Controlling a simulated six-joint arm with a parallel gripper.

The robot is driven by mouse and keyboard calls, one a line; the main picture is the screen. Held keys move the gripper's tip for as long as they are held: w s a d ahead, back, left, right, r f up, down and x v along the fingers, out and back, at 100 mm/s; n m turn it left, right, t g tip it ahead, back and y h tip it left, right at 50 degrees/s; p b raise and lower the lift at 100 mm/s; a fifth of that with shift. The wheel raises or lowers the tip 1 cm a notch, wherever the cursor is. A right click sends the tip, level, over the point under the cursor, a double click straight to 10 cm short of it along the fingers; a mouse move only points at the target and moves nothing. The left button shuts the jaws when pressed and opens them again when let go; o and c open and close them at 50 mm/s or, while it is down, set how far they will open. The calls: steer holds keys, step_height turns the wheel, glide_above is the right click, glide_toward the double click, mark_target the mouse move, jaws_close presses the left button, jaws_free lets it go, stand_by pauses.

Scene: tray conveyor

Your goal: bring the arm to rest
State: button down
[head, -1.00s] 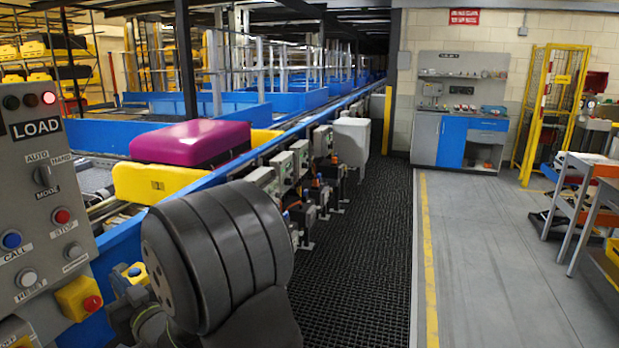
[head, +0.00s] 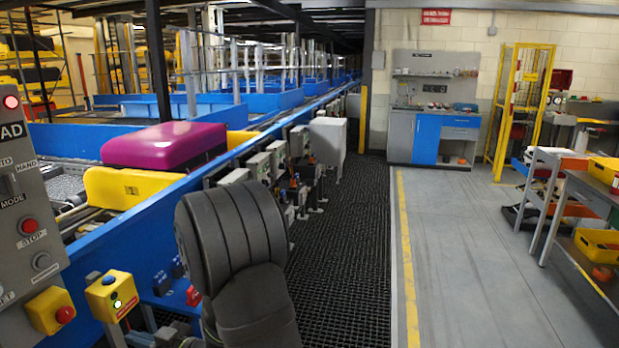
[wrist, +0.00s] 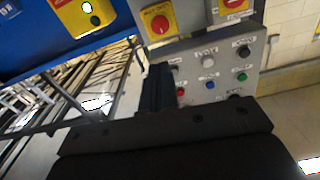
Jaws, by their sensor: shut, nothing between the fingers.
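My gripper (wrist: 158,88) shows in the wrist view as dark fingers close together, shut and empty. They are in front of the grey button panel (wrist: 252,82), and I cannot tell how far apart they are. In the head view my dark grey arm fills the lower middle, and the gripper itself is not visible there.
The grey control panel (head: 38,262) stands at the left. A yellow button box (head: 103,284) is beside the blue conveyor side (head: 140,245). A magenta suitcase (head: 165,146) lies in a yellow tray (head: 125,190). The black mat walkway (head: 350,250) right of my arm is clear.

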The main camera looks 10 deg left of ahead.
steer(key=m, duration=0.2)
steer(key=a+m, duration=0.1)
steer(key=m, duration=0.2)
steer(key=shift+s+r, duration=0.1)
